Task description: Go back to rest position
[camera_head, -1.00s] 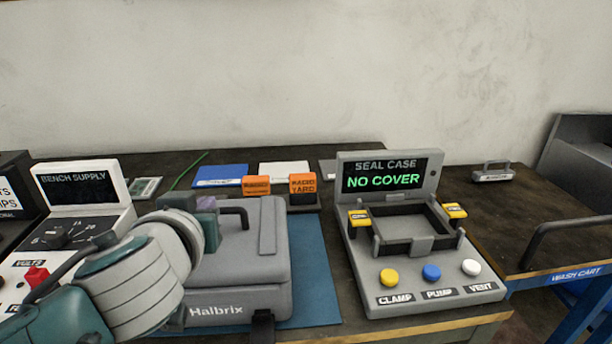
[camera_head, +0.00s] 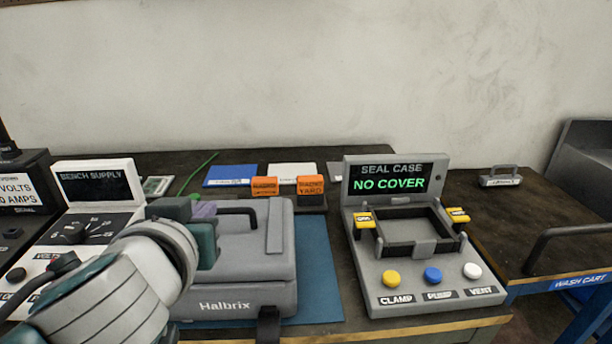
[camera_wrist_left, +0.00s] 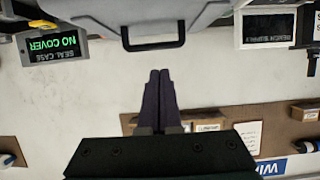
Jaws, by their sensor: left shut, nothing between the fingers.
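My left gripper (camera_head: 204,210) is at the left of the head view, in front of and above the grey Halbrix case (camera_head: 255,262). Its purple fingers show together in the left wrist view (camera_wrist_left: 159,100), shut with nothing between them. The black handle of the case (camera_wrist_left: 154,44) appears beyond the fingertips there, apart from them. My left arm covers part of the case and of the bench supply. My right gripper is not in view.
The bench supply (camera_head: 95,185) stands left of the case. The seal case station (camera_head: 394,290) reads "NO COVER", right of the blue mat (camera_head: 317,265). Orange blocks (camera_head: 310,185) stand behind. The wash cart (camera_head: 520,215) is at the right.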

